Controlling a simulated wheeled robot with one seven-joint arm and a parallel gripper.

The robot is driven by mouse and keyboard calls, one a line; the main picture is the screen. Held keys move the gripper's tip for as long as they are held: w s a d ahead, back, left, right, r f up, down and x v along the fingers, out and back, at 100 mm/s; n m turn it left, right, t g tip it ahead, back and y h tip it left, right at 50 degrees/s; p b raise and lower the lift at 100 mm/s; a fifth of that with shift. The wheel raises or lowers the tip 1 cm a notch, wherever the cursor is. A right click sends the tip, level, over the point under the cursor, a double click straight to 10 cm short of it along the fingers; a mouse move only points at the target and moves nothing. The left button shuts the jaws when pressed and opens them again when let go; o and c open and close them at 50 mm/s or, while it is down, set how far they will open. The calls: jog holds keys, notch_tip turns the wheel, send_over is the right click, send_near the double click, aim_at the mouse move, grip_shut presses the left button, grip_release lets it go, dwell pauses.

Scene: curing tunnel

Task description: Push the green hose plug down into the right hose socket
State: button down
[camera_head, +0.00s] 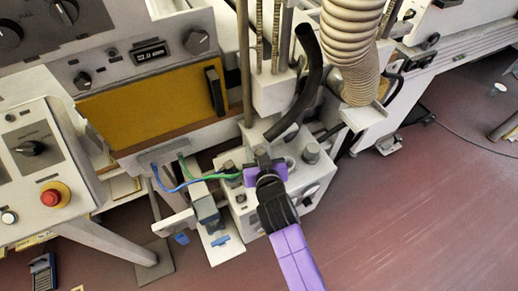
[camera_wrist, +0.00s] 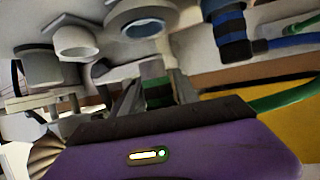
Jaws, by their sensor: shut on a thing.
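My gripper (camera_head: 262,172) is over the white socket box (camera_head: 303,198) and shut on the green hose plug. In the wrist view the plug, a dark piece with green bands (camera_wrist: 157,92), is between the fingers, and the green hose (camera_wrist: 285,97) runs off to the right. A pale ring-shaped socket (camera_wrist: 142,25) shows beyond the plug in the wrist view. I cannot tell whether the plug touches a socket, as its far end is partly hidden. In the head view my gripper covers the plug.
A blue-banded plug (camera_wrist: 231,38) with a blue hose (camera_head: 178,187) stands in the wrist view's upper right. Other pale round fittings (camera_wrist: 75,42) are to the left. A thick black hose (camera_head: 308,75) and a ribbed duct (camera_head: 352,40) hang close behind the box. Open floor (camera_head: 420,200) is to the right.

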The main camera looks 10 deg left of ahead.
jog(key=shift+f+b, duration=1.6)
jog(key=shift+f, duration=0.55)
jog(key=shift+f+b, duration=0.3)
jog(key=shift+f, duration=0.05)
jog(key=c, duration=0.8)
grip_release()
jog(key=shift+c, duration=0.2)
jog(key=shift+s, duration=0.15)
jog(key=v, duration=0.7)
jog(key=shift+b, duration=0.3)
jog(key=shift+s+d+r, duration=0.1)
jog(key=shift+s+r, duration=0.05)
jog(key=shift+s, duration=0.1)
jog(key=shift+r, duration=0.1)
